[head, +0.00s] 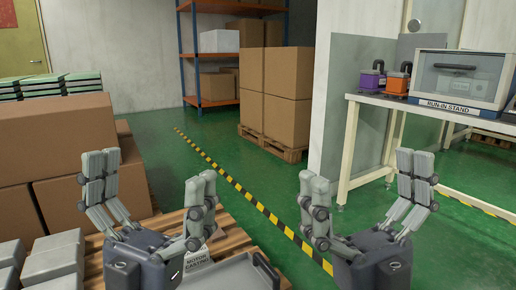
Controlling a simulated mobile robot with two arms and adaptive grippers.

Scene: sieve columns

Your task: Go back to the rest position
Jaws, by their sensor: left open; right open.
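My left gripper (150,188) is open and empty at the lower left. Its fingers point up, in front of the wooden pallet and stacked cardboard boxes. My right gripper (368,190) is open and empty at the lower right. Its fingers also point up, in front of the green floor, to the left of and below the run-in stand's table. The two grippers are apart from each other at similar height. No object is between the fingers of either gripper.
A grey tray (235,275) is low in front, beside a label reading motor casting. Cardboard boxes (55,135) stand at left on a pallet (228,240). The run-in stand (460,78) sits on a white table (345,157) at right. Green floor with a striped line (250,199) lies between.

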